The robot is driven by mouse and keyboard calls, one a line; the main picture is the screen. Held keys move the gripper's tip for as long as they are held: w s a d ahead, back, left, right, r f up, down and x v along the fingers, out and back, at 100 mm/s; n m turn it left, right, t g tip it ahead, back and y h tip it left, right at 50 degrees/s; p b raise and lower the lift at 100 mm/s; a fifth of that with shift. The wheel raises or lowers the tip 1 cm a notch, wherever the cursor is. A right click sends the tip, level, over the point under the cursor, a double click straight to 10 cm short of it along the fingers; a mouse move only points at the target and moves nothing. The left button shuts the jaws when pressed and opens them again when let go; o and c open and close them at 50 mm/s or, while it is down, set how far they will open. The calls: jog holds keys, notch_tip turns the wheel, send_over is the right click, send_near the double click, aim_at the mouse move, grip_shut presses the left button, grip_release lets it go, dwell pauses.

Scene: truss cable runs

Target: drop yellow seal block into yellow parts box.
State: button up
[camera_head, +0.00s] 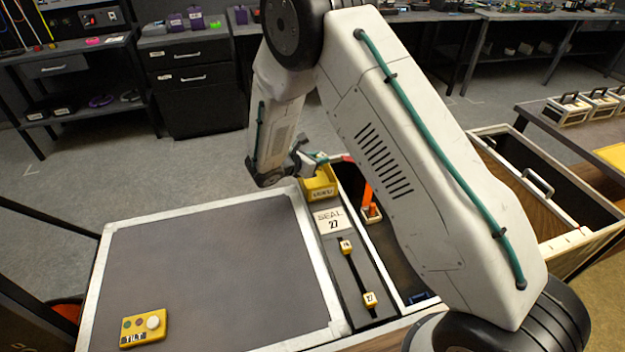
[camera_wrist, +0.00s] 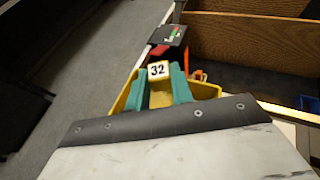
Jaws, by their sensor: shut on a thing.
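The yellow seal block (camera_wrist: 158,70) shows a white face with "32" and is held between the teal fingertips of my gripper (camera_wrist: 160,80). My gripper is shut on it. The yellow parts box (camera_wrist: 211,90) lies below and around the fingers in the wrist view, and part of its inside shows between them. In the head view the yellow parts box (camera_head: 321,185) stands at the far end of the narrow strip, with my gripper (camera_head: 318,159) just above its far side. The block cannot be made out clearly in the head view.
A label plate (camera_head: 331,220) reading "SEAL 27" lies in front of the box, with a dark cable (camera_head: 356,265) carrying two yellow blocks. An orange part (camera_head: 368,195) stands in the bay to the right. A yellow button box (camera_head: 143,328) sits on the otherwise clear grey panel.

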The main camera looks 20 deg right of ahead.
jog(key=shift+f, duration=1.4)
jog(key=o, duration=1)
jog(key=shift+o, duration=0.2)
jog(key=v, duration=0.7)
jog(key=shift+s+a, duration=0.2)
jog(key=shift+a, duration=0.1)
jog(key=shift+r, duration=0.15)
